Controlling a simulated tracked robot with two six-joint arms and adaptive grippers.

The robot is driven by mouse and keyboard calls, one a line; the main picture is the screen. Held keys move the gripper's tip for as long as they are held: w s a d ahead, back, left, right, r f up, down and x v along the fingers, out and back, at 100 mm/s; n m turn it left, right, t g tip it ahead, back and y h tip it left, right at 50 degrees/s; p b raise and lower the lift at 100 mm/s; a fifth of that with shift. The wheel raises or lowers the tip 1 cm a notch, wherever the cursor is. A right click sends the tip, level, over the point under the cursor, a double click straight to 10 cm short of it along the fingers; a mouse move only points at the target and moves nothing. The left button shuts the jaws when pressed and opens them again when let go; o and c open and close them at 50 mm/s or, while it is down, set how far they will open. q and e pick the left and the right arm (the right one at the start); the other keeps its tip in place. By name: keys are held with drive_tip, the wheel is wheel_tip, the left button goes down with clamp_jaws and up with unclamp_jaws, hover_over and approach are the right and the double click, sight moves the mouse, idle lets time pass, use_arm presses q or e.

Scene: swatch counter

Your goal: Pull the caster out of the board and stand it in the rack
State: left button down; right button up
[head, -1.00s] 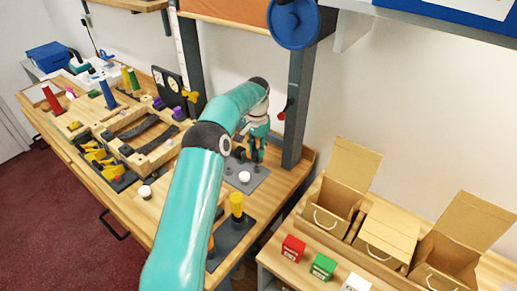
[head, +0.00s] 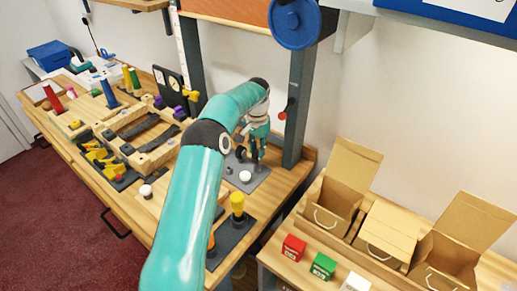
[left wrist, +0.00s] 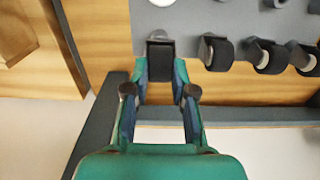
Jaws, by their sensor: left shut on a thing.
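My left gripper (head: 257,160) is at the grey plate (head: 262,178) near the far right corner of the workbench. In the left wrist view the gripper (left wrist: 160,85) is shut on a caster with a black wheel (left wrist: 160,62). The caster is at the plate's edge; I cannot tell whether its stem is still seated. Several similar casters (left wrist: 216,52) stand in a row beside it along the grey plate (left wrist: 185,18). I cannot tell for sure which fixture is the rack. My right gripper is not in view.
A grey post (head: 296,110) rises close to the gripper. A white round piece (head: 245,176) sits on the plate. A yellow-handled tool (head: 238,203) stands nearer. A wooden frame (head: 140,135) lies to the left.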

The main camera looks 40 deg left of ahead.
use_arm(q)
drive_tip(key=shift+f, duration=1.1)
idle(0.8)
idle(0.4)
drive_tip(key=c, duration=0.6)
unclamp_jaws()
drive_tip(key=shift+o, duration=0.2)
drive_tip(key=shift+r, duration=0.1)
drive_tip(key=shift+r+p, duration=0.8)
drive_tip(key=shift+r, duration=2.15)
